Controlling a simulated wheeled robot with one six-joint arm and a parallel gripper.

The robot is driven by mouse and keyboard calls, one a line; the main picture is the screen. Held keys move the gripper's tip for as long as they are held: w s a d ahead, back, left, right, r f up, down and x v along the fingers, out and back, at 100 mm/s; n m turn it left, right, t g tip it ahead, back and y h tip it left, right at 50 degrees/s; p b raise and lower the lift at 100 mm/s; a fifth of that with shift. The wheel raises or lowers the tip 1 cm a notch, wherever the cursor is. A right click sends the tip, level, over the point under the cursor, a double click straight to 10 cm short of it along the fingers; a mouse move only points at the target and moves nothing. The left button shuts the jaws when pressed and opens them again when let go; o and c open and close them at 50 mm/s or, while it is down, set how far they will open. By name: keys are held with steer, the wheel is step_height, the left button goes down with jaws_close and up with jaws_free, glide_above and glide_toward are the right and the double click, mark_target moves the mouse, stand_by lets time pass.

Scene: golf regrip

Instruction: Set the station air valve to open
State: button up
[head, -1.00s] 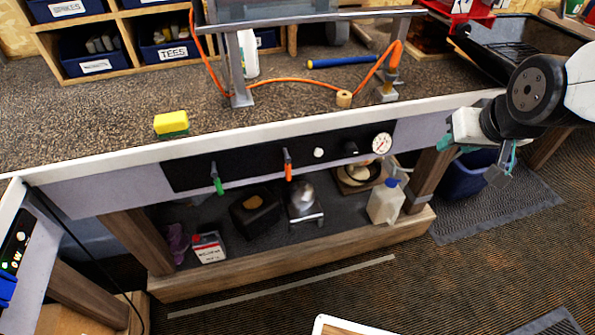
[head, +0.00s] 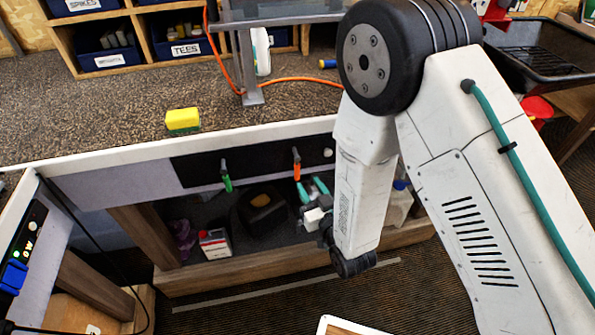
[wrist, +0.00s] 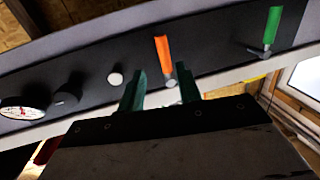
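Two lever valves sit on the black panel on the bench front: one with an orange handle (head: 297,171) and one with a green handle (head: 227,182). Both handles hang down from their pivots in the head view. No label shows which is the air valve. In the wrist view, which is upside down, the orange handle (wrist: 162,46) stands just beyond my fingertips, and the green handle (wrist: 272,25) is further right. My gripper (head: 312,187) is open, its teal fingers apart, just below and right of the orange handle. It shows no grip on anything; contact cannot be told.
On the panel are a white button (wrist: 115,78), a black knob (wrist: 67,92) and a gauge (wrist: 22,112). A black box (head: 262,208) and a red-and-white can (head: 214,243) stand on the shelf below. A yellow sponge (head: 182,119) lies on the bench top.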

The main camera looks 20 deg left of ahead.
mark_target(298, 174)
steer(key=x, duration=0.7)
steer(key=shift+s+a, duration=0.1)
steer(key=shift+a, duration=0.3)
jaws_close()
